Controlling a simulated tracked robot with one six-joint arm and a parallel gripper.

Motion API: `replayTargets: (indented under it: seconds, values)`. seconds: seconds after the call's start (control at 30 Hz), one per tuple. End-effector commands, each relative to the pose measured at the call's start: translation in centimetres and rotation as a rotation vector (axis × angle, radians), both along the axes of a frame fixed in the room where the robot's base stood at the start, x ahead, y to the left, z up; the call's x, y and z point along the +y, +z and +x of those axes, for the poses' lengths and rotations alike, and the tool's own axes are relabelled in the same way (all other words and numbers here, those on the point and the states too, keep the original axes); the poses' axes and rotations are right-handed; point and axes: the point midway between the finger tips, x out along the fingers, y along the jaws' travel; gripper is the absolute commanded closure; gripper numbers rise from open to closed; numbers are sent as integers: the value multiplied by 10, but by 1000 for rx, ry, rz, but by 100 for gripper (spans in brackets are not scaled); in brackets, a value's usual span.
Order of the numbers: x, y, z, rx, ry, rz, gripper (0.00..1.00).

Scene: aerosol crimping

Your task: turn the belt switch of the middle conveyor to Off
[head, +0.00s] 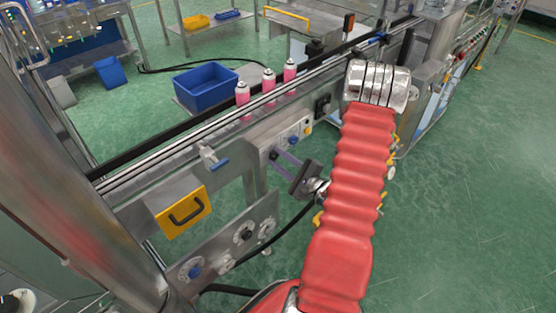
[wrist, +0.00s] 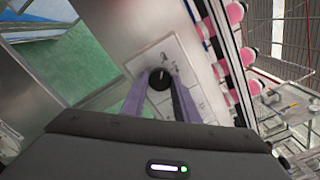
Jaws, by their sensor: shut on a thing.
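The middle conveyor (head: 215,118) runs diagonally through the head view, with a steel side panel facing me. A black rotary knob (wrist: 159,79) sits on a pale switch plate (wrist: 178,55) in the wrist view; in the head view the knob (head: 273,155) is small and partly covered by my fingers. My gripper (wrist: 160,84) has its purple fingers on both sides of the knob and is shut on it. In the head view my gripper (head: 278,160) reaches to the panel from the right. The small markings on the plate are too blurred to read.
Several pink cans with white tops, one of them here (head: 243,100), stand on the conveyor. A blue crate (head: 205,88) is behind it. Other controls (head: 294,138) sit right of the knob. A yellow handle plate (head: 184,211) and a lower panel (head: 240,240) are at left. Green floor is clear at right.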

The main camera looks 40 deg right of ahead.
Motion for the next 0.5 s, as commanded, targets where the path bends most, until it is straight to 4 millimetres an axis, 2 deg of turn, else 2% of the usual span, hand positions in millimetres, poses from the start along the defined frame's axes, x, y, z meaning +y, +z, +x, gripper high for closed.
replayTargets:
  seconds: [0.27,0.3,0.5]
  values:
    - [3,-2,0,4,6,3,95]
    - [3,-2,0,4,6,3,71]
    - [2,-1,0,3,4,2,57]
